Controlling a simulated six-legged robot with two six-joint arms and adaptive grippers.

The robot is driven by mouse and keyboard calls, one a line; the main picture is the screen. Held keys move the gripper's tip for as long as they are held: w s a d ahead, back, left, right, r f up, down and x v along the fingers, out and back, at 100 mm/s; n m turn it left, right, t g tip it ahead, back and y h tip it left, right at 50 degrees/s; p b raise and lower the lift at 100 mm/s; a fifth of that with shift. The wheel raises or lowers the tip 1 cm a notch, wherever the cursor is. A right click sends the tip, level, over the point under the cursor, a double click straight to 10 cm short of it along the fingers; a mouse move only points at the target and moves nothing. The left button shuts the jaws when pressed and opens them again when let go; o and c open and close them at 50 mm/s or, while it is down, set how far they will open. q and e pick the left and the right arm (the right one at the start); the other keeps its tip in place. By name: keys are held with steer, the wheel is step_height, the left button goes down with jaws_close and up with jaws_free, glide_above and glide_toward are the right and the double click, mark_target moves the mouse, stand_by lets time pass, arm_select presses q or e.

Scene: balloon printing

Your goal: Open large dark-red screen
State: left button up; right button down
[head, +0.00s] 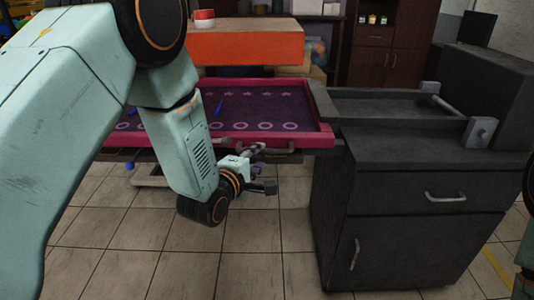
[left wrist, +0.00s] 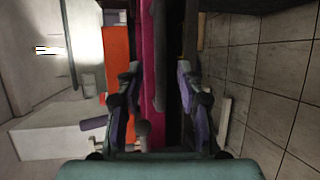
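The large dark-red screen (head: 327,139) lies flat and looks closed in the middle of the head view. It has a magenta frame and a dark purple mesh with stars and circles. A handle (head: 278,150) sits on its front edge. My left gripper (head: 264,168) is just in front of and slightly below that edge, near the handle. In the left wrist view my left gripper (left wrist: 158,95) has its fingers apart, with the magenta frame edge (left wrist: 152,55) showing between them. I cannot tell whether it touches the handle. My right gripper is out of view.
A dark cabinet (head: 415,230) with a drawer and door stands to the right of the screen. An orange block (head: 245,46) is behind the screen. A small blue item (head: 218,107) shows over the mesh. Tiled floor (head: 240,270) in front is clear.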

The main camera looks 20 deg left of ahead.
mark_target(264, 153)
arm_select(q)
steer(key=b+x, duration=0.1)
steer(key=x, duration=0.4)
steer(key=shift+w+f, duration=0.1)
jaws_close()
stand_by(0.3)
stand_by(0.4)
